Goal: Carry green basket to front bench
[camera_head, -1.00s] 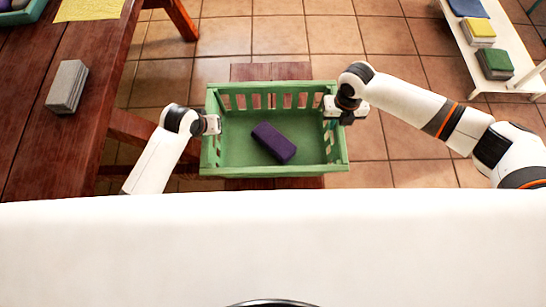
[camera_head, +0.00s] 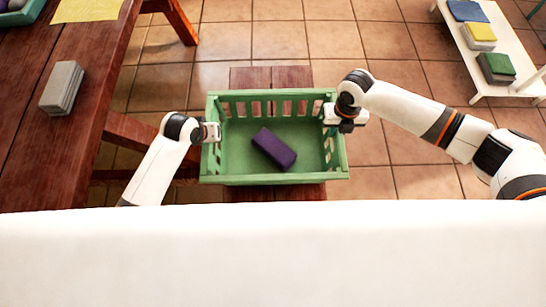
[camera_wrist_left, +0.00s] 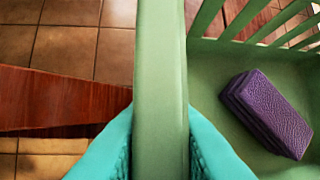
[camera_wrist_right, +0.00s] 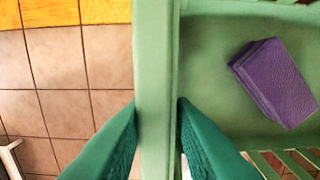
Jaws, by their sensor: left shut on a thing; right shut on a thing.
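The green basket (camera_head: 233,180) is in the middle of the head view, level and upright, over a dark red wooden bench (camera_head: 270,76). I cannot tell whether its bottom touches the bench. A purple block (camera_head: 273,149) lies inside it. My left gripper (camera_head: 214,132) is shut on the basket's left rim, and the left wrist view shows that rim (camera_wrist_left: 161,60) between the fingers. My right gripper (camera_head: 333,115) is shut on the right rim, also seen between the fingers in the right wrist view (camera_wrist_right: 155,60). The purple block shows in both wrist views.
A red wooden table (camera_head: 98,75) stands at the left with a grey stack (camera_head: 62,88) and yellow cloth (camera_head: 87,10). A white shelf (camera_head: 484,88) at the upper right holds blue, yellow and green stacks. Tiled floor (camera_head: 265,38) lies open beyond the bench.

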